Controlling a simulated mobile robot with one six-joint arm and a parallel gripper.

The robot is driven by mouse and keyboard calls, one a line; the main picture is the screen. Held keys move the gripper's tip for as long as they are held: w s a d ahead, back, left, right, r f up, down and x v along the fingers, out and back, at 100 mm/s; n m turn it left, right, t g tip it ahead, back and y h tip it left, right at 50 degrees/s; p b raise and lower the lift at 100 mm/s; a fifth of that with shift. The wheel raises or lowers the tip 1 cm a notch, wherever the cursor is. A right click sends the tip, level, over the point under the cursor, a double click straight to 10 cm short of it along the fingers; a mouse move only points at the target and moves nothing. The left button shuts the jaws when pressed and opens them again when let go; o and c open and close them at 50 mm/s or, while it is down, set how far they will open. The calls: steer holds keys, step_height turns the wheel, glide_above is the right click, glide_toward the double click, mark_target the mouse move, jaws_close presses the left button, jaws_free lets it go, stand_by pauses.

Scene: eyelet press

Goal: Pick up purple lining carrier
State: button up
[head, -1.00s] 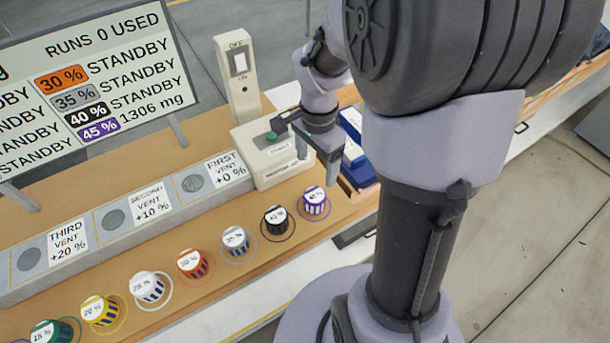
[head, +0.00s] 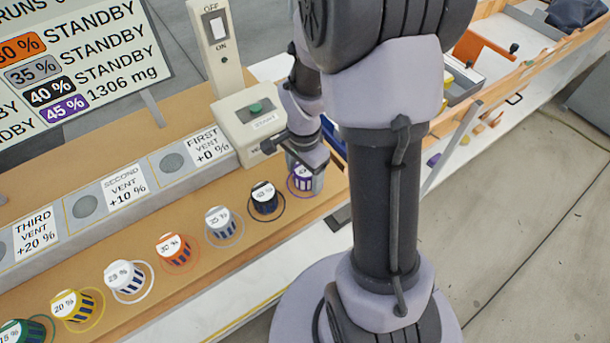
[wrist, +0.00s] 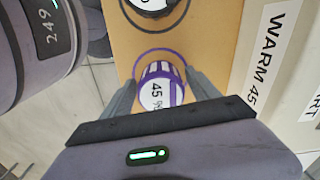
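The purple lining carrier (wrist: 160,92), a small cup with purple and white stripes and a white "45 %" top, stands in its purple ring on the wooden bench. In the head view the carrier (head: 300,181) is at the right end of the row, partly hidden by my gripper (head: 309,172). In the wrist view my gripper (wrist: 161,80) is open, with one finger on each side of the carrier. The left finger shows a small gap; I cannot tell whether the right finger touches it.
The black 40 % carrier (head: 264,197) stands just left of the purple one, with several other coloured carriers further left. The start-button box (head: 247,125) stands close behind. Vent blocks (head: 120,190) line the bench. The bench's front edge is near.

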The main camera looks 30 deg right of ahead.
steer(key=c, duration=1.2)
